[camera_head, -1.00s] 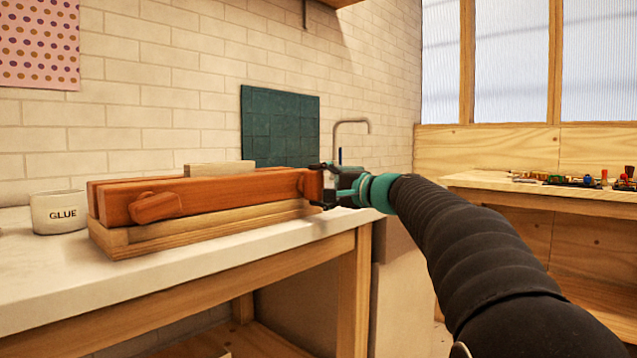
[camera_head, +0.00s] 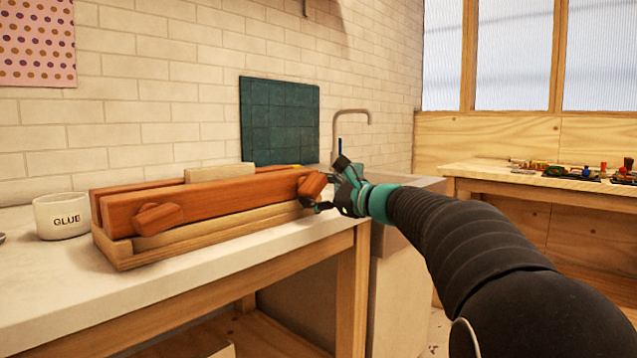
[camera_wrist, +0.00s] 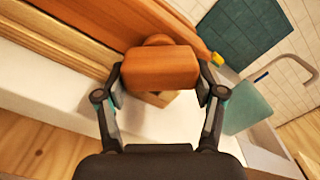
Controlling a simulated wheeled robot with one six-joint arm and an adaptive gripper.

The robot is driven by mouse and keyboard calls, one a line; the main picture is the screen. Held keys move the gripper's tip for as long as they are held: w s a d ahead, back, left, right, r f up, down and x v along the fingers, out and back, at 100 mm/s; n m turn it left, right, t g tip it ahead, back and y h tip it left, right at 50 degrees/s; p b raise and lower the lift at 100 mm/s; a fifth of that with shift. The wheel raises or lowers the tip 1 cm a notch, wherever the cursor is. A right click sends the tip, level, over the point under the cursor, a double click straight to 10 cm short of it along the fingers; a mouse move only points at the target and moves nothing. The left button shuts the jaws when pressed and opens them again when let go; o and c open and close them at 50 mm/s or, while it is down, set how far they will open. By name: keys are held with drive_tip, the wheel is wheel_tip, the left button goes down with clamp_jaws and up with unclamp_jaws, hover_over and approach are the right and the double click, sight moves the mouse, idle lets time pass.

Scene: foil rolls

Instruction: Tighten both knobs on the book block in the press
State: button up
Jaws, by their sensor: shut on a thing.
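The wooden press (camera_head: 225,197) lies along the bench, with two reddish-brown beams on a pale wooden base. A pale book block (camera_head: 219,172) shows its top edge between the beams. The left knob (camera_head: 157,219) is on the front beam's left end, tilted, with nothing touching it. The right knob (camera_head: 312,185) is at the beam's right end, tilted. My gripper (camera_head: 322,191) is shut on this right knob. In the wrist view the knob (camera_wrist: 160,68) sits between the two fingers of my gripper (camera_wrist: 160,85), one on each side.
A white glue pot (camera_head: 62,216) stands left of the press. A teal mat (camera_head: 279,121) leans on the brick wall behind. A sink tap (camera_head: 352,118) is beyond the bench's right end. The white benchtop (camera_head: 50,285) in front of the press is clear.

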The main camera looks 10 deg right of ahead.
drive_tip(key=m+p, duration=0.1)
drive_tip(key=m, duration=0.1)
drive_tip(key=m+p, duration=0.2)
drive_tip(key=shift+s+a+f+m, duration=0.1)
drive_tip(key=shift+s+f+m, duration=0.1)
drive_tip(key=shift+m, duration=0.1)
drive_tip(key=m+p, duration=0.1)
drive_tip(key=m, duration=0.3)
drive_tip(key=shift+a+f, duration=0.15)
drive_tip(key=shift+m, duration=0.3)
drive_tip(key=o, duration=1.1)
drive_tip(key=shift+s, duration=0.1)
drive_tip(key=shift+o, duration=0.2)
drive_tip(key=shift+r, duration=0.2)
drive_tip(key=v, duration=1.2)
